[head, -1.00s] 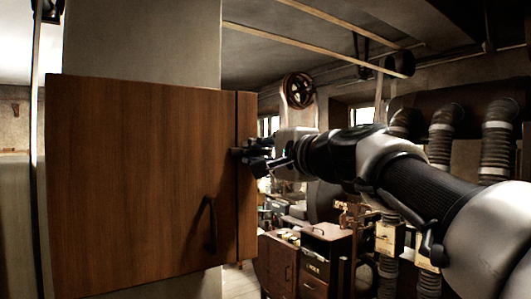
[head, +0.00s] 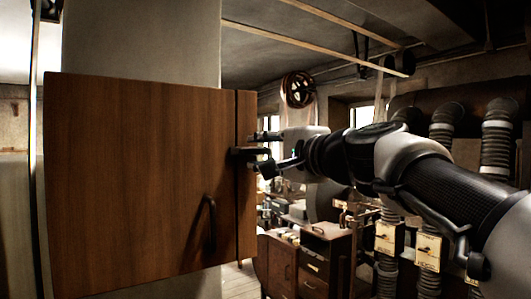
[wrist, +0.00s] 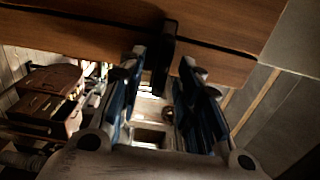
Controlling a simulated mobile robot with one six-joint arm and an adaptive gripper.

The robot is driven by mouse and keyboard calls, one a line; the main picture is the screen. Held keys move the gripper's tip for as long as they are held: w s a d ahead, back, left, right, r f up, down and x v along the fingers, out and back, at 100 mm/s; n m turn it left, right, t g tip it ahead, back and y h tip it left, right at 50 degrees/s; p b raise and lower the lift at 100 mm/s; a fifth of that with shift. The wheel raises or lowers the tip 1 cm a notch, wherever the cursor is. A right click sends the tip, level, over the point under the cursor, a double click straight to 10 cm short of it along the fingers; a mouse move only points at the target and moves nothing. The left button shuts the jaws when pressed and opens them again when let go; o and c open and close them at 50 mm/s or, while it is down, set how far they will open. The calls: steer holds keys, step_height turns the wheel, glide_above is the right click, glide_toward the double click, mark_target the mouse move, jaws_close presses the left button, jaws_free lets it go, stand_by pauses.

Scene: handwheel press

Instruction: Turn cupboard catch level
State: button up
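The brown wooden cupboard door (head: 130,180) fills the left of the head view. The dark catch (head: 245,151) sits near its right edge, across the seam to a narrow side strip (head: 246,200), and looks about level. In the wrist view the catch (wrist: 163,58) is a black bar crossing the dark seam between the wooden panels. My gripper (head: 265,151) is at the catch, just right of the strip. In the wrist view my gripper (wrist: 163,62) is open, one finger on each side of the catch. A gap shows on the right; contact on the left cannot be told.
A dark curved handle (head: 210,225) stands out low on the door. Cabinets (head: 320,240) and ribbed pipes (head: 497,140) stand behind my arm. A handwheel (head: 298,89) hangs at the back.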

steer(key=v, duration=0.9)
steer(key=shift+s+d, duration=0.2)
steer(key=shift+s, duration=0.15)
steer(key=s+f+n+g+h+b, duration=0.25)
steer(key=s+f+b, duration=0.2)
steer(key=f, duration=1.15)
steer(key=s+f+n+g+h+b, duration=0.2)
steer(key=s+f+n+g+b, duration=0.3)
steer(key=f, duration=1.1)
steer(key=s+d+f+n+g+h+b, duration=0.1)
steer(key=s+d+f, duration=0.2)
steer(key=s+f, duration=0.2)
steer(key=s+d+f+n+g+h+b, duration=0.1)
steer(key=s+f, duration=0.4)
steer(key=f, duration=0.7)
steer(key=s+d+f+n+g+h+b, duration=0.1)
steer(key=s+d+f+n+h+b, duration=0.1)
steer(key=s+d+f, duration=0.3)
step_height(320, 180, down, 4)
steer(key=shift+d+r+h+b, duration=0.15)
steer(key=shift+d+h+b, duration=0.2)
steer(key=shift+h, duration=0.4)
